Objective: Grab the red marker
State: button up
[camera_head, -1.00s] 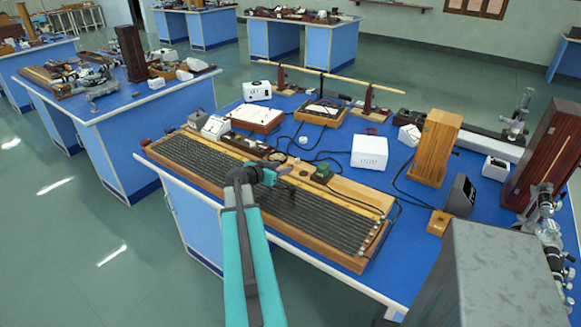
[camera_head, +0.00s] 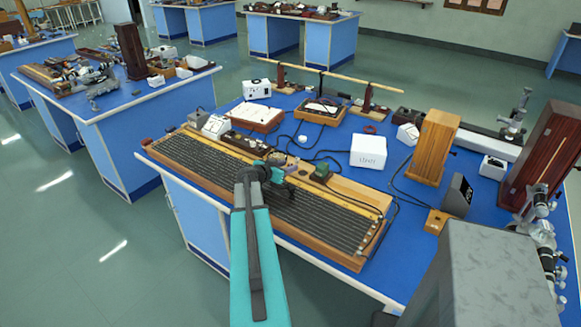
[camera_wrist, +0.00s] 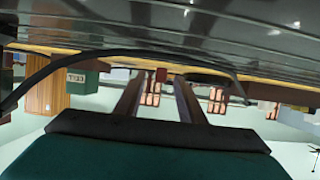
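I cannot make out a red marker in either view. My gripper (camera_wrist: 157,90) shows in the wrist view with its two dark fingers apart and nothing visible between them. In the head view my gripper (camera_head: 288,191) is small and dark, over the middle of the long ribbed board (camera_head: 205,171) on the near bench. The board also fills the top of the wrist view (camera_wrist: 200,32). My arm hides part of the board and bench edge.
The blue bench (camera_head: 290,99) holds a white box (camera_head: 369,151), a wooden box (camera_head: 434,147), a dark red cabinet (camera_head: 545,155) and a small green block (camera_head: 321,173). Loose black cables run behind the board. A dark cable (camera_wrist: 60,62) crosses the wrist view.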

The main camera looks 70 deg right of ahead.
grip_shut()
jog(key=shift+r, duration=0.2)
notch_tip(320, 180, up, 10)
jog(key=b, duration=0.3)
jog(key=shift+f, duration=0.2)
dwell(0.4)
dwell(0.8)
